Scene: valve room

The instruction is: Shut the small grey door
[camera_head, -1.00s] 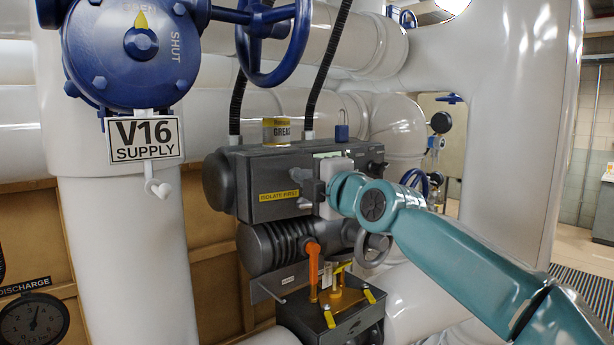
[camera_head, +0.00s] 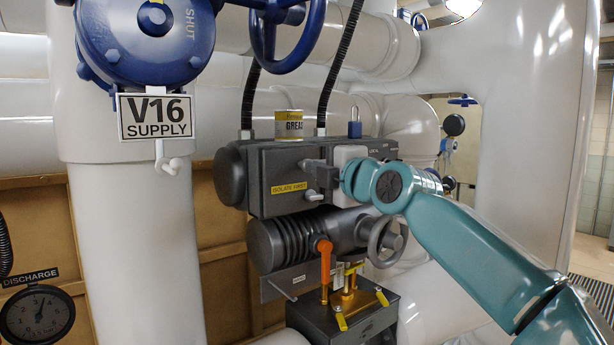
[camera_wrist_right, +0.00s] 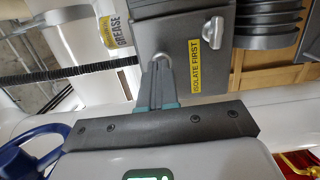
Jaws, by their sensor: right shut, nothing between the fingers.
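The grey housing (camera_head: 262,165) sits below the white pipes. Its front panel, with a yellow ISOLATE FIRST label (camera_head: 289,188) and a small knob (camera_head: 314,196), seems to be the small grey door. The panel looks about flush, but I cannot tell if a gap is left. In the right wrist view the panel (camera_wrist_right: 179,30) shows the label and knob close up. My right gripper (camera_head: 310,170) is shut and empty, its tips at the panel beside the label. Its fingers (camera_wrist_right: 159,72) hide part of the panel; contact is unclear. My left gripper is out of view.
A grease tin (camera_head: 289,125) and a blue padlock (camera_head: 355,129) stand on the housing. Below are a handwheel (camera_head: 388,241), an orange lever (camera_head: 324,262) and a dark box. The blue V16 valve (camera_head: 143,45) hangs upper left.

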